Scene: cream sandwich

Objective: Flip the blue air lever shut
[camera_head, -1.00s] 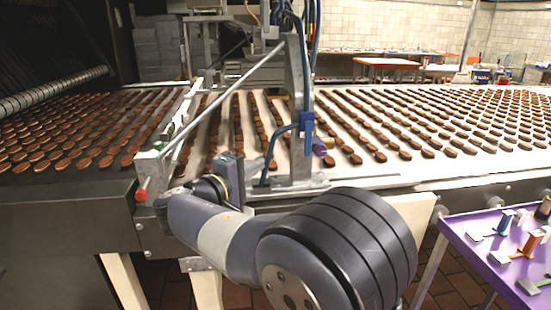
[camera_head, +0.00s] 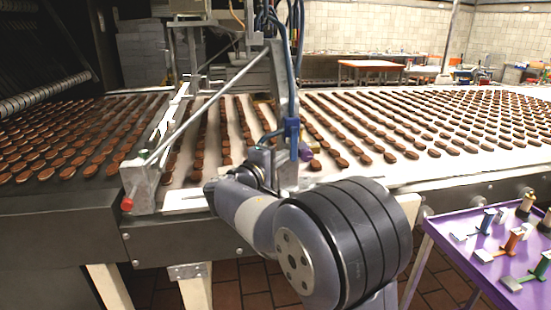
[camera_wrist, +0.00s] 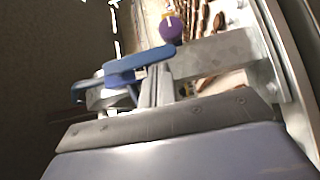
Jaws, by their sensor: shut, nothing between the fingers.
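The blue air lever (camera_head: 291,131) sits on the grey upright post (camera_head: 284,100) above the belt. In the wrist view its long blue handle (camera_wrist: 139,60) lies across the picture, slightly tilted, over a grey metal bar (camera_wrist: 215,48). My gripper (camera_wrist: 158,76) is shut and empty, its fingertips right at the handle's near side. I cannot tell whether they touch it. In the head view my gripper is mostly hidden by my arm and the post. A purple knob (camera_head: 306,152) is just right of the post and also shows beyond the handle in the wrist view (camera_wrist: 172,28).
Rows of brown biscuits cover the conveyor (camera_head: 185,199) on both sides of the post. A purple tray (camera_head: 440,233) with several small tools stands at lower right. Cables hang above the post.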

